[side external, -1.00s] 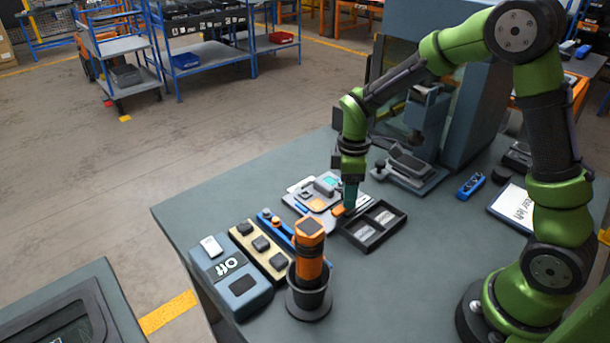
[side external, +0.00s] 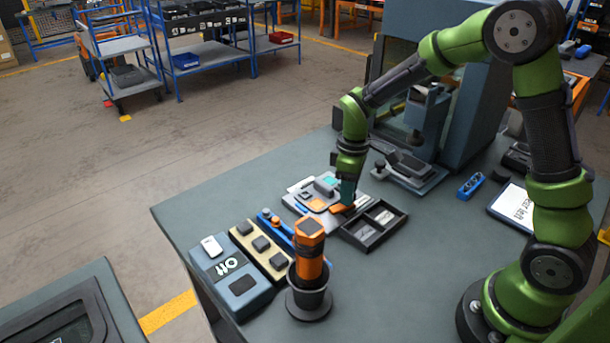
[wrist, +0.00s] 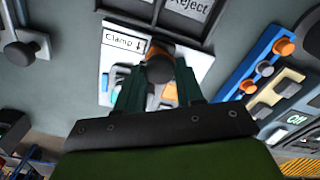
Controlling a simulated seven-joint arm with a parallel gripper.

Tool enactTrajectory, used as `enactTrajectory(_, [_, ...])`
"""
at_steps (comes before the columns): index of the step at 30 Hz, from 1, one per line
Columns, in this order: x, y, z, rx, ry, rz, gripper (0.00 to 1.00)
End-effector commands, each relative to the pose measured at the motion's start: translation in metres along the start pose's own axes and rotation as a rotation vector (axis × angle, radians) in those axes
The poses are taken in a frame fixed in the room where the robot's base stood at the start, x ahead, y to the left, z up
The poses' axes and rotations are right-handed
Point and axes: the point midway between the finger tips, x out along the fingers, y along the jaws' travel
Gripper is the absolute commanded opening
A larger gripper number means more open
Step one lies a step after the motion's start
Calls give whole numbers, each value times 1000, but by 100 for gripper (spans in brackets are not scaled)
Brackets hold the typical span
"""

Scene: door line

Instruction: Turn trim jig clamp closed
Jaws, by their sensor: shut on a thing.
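The trim jig (side external: 303,209) is a pale plate with grey blocks and a teal part, lying on the bench. Its orange clamp handle (side external: 340,209) is at the jig's right side, beside the black tray. My gripper (side external: 346,203) points down and is shut on the clamp handle. In the wrist view my fingers (wrist: 158,88) are on either side of a dark round knob (wrist: 160,69), with orange clamp parts around it. A "Clamp" label with an arrow (wrist: 123,42) shows beside it. My fingers hide part of the handle and jig.
A black two-compartment tray (side external: 369,241) stands close to the right of the jig. An orange-topped post in a dark holder (side external: 310,302), a blue control box (side external: 229,279) and a tan button strip (side external: 254,247) are nearer the front. The left bench surface (side external: 205,207) is clear.

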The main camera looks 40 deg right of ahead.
Motion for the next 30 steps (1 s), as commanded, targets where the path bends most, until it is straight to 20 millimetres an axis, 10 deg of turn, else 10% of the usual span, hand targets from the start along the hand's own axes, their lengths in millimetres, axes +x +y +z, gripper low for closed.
enactTrajectory(30, [-1, 0, 0, 959, 0, 0, 6])
